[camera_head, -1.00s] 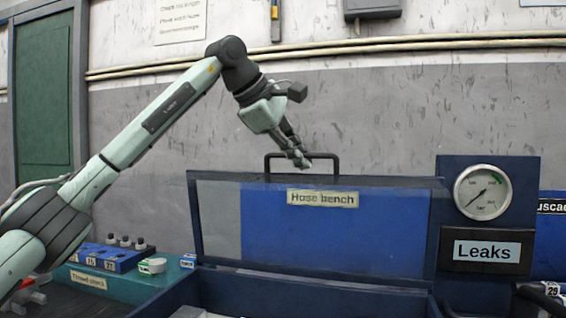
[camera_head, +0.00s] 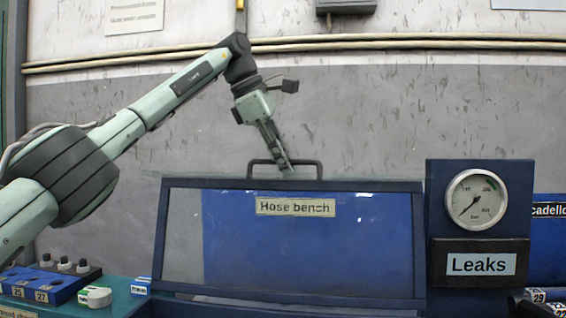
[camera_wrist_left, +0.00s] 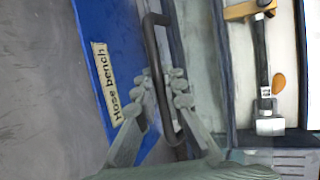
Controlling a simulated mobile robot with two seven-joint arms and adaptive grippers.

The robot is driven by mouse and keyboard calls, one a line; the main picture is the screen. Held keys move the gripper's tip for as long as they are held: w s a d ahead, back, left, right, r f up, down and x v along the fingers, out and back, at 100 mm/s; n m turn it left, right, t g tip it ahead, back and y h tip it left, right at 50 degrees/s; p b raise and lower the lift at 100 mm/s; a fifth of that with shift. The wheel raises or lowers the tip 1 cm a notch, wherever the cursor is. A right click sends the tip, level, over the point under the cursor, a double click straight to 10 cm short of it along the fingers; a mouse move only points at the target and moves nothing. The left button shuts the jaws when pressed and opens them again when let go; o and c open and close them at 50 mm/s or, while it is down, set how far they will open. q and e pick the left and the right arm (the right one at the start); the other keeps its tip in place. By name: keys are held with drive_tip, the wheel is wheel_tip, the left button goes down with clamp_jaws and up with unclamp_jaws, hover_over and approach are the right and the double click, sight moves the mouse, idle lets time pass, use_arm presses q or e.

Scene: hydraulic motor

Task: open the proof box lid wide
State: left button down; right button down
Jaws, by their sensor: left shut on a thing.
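The proof box lid (camera_head: 180,294), a dark blue frame around a glossy clear-and-blue panel with a "Hose bench" label (camera_head: 295,207), stands raised, its top edge leaning slightly away. A dark bar handle (camera_head: 304,162) sits on its top edge. My left gripper (camera_head: 285,167) reaches down from above and is shut on the handle. In the left wrist view, the fingers (camera_wrist_left: 166,82) straddle the handle (camera_wrist_left: 154,50), with the label (camera_wrist_left: 108,84) beside them. My right gripper is not in view.
A pressure gauge (camera_head: 476,200) over a "Leaks" sign (camera_head: 481,264) stands right of the lid. A blue block with knobs (camera_head: 55,284) lies left. The wall (camera_head: 380,120) is behind.

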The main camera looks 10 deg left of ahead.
use_arm(q)
drive_tip(key=shift+r, duration=0.2)
drive_tip(key=c, duration=1.6)
unclamp_jaws()
drive_tip(key=shift+f, duration=0.1)
drive_tip(key=v, duration=0.7)
drive_tip(key=shift+r, duration=0.35)
drive_tip(key=shift+s+a+f, duration=0.1)
drive_tip(key=shift+s+f, duration=0.05)
drive_tip(key=shift+s, duration=0.05)
